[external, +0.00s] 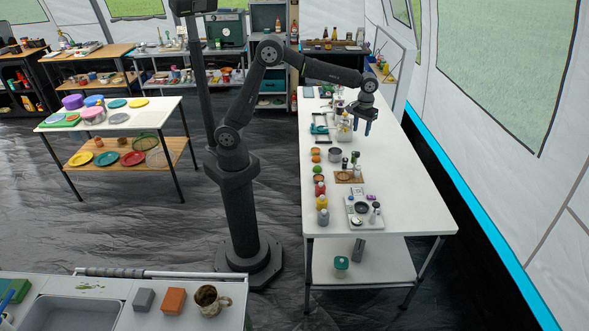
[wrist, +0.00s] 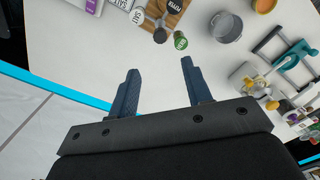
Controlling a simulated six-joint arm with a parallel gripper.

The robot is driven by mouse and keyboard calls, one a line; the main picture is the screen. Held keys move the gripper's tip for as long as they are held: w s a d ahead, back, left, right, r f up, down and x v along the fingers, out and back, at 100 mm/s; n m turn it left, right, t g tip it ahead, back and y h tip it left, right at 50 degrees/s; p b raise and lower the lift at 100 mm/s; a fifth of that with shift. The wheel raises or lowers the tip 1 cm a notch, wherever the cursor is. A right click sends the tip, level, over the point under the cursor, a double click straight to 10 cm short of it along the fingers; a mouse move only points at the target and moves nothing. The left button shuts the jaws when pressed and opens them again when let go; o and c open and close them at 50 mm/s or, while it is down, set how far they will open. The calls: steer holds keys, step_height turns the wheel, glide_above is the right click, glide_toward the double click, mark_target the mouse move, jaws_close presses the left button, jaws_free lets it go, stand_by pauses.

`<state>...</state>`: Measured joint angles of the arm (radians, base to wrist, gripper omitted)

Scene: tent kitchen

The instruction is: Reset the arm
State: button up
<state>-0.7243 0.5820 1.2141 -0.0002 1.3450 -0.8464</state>
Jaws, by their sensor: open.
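My gripper (external: 368,128) is over the far half of the long white table (external: 416,208), near its right edge, with its fingers pointing down. In the wrist view my gripper (wrist: 160,92) shows two dark blue fingers spread apart with nothing between them. It is open and empty, above bare table top. My arm reaches from its base on the floor, left of the table, up and across to the right.
The table's left side holds a grey pot (wrist: 226,27), an orange bowl (wrist: 264,5), a green-lidded jar (wrist: 181,42), a wooden board (external: 348,177) and several bottles. Its right side is mostly clear. A tent wall (external: 490,150) stands to the right. Another table (external: 125,118) holds plates.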

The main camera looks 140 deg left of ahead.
mark_target(358, 153)
step_height(358, 153, down, 12)
steer(key=shift+f, duration=0.25)
stand_by(0.4)
step_height(358, 153, up, 18)
steer(key=f, duration=0.1)
step_height(358, 153, down, 16)
steer(key=shift+f, duration=0.55)
steer(key=m, duration=1)
steer(key=shift+r, duration=0.1)
steer(key=m, duration=0.7)
steer(key=shift+m, duration=0.3)
